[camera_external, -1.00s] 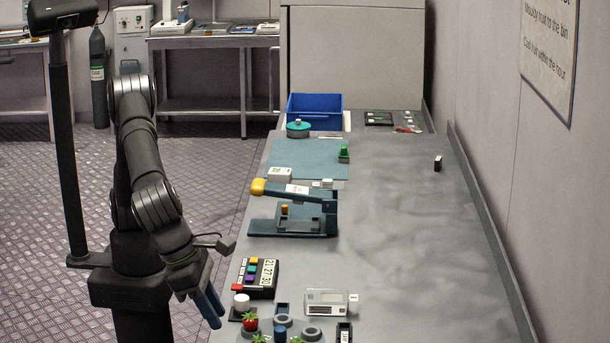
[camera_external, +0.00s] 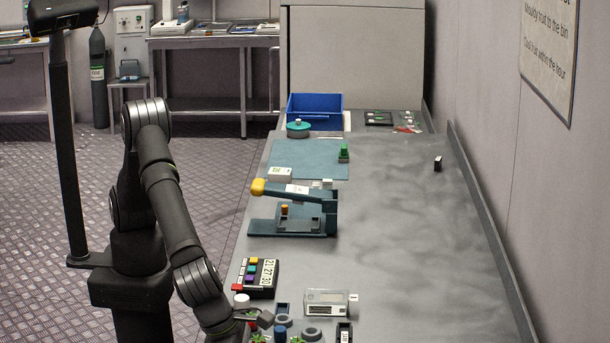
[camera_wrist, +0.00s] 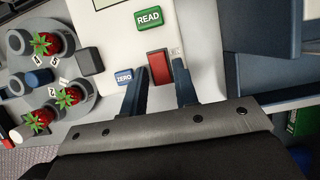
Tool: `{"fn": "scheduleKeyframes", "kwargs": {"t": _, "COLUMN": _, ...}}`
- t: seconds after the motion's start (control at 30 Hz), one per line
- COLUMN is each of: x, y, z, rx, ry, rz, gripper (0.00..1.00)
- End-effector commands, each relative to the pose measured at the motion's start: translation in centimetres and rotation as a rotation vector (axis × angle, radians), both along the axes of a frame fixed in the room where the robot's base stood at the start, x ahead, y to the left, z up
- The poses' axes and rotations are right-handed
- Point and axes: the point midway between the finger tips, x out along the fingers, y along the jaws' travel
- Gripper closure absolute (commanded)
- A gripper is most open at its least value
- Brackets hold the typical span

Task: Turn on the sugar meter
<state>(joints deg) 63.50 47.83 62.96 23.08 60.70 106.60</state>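In the wrist view, the sugar meter (camera_wrist: 112,45) is a white panel with a green READ button (camera_wrist: 149,19), a blue ZERO button (camera_wrist: 124,77) and a red rocker-like switch (camera_wrist: 158,67). My gripper (camera_wrist: 159,72) has its two blue fingers apart, one on each side of the red switch in the picture, with nothing held. I cannot tell whether the fingers touch the panel. The switch's position is unclear. In the external view, the meter is not seen and my fingers are out of frame below the bottom edge.
A grey rack (camera_wrist: 78,107) with strawberries (camera_wrist: 68,97) in round cups stands left of the meter. A dark blue block (camera_wrist: 258,25) rises close on the right. In the external view, a lever press (camera_external: 290,226), a button panel (camera_external: 257,293) and a blue bin (camera_external: 315,108) stand farther up the bench.

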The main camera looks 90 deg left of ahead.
Motion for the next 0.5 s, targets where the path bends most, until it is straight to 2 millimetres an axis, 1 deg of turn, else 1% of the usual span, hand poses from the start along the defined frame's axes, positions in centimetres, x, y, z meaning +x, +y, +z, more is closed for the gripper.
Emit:
{"fn": "scheduleKeyframes", "kwargs": {"t": 0.13, "x": 0.01, "y": 0.01, "z": 0.01, "rx": 0.000, "ry": 0.000, "rz": 0.000, "gripper": 0.73}}
{"fn": "scheduleKeyframes", "kwargs": {"t": 0.17, "x": 0.00, "y": 0.01, "z": 0.01, "rx": 0.000, "ry": 0.000, "rz": 0.000, "gripper": 0.77}}
{"fn": "scheduleKeyframes", "kwargs": {"t": 0.2, "x": 0.00, "y": 0.01, "z": 0.01, "rx": 0.000, "ry": 0.000, "rz": 0.000, "gripper": 0.84}}
{"fn": "scheduleKeyframes", "kwargs": {"t": 0.27, "x": 0.00, "y": 0.01, "z": 0.01, "rx": 0.000, "ry": 0.000, "rz": 0.000, "gripper": 0.96}}
{"fn": "scheduleKeyframes", "kwargs": {"t": 0.3, "x": -0.01, "y": 0.01, "z": 0.02, "rx": 0.000, "ry": 0.000, "rz": 0.000, "gripper": 1.00}}
{"fn": "scheduleKeyframes", "kwargs": {"t": 0.5, "x": 0.14, "y": 0.05, "z": 0.02, "rx": 0.002, "ry": 0.023, "rz": 0.004, "gripper": 1.00}}
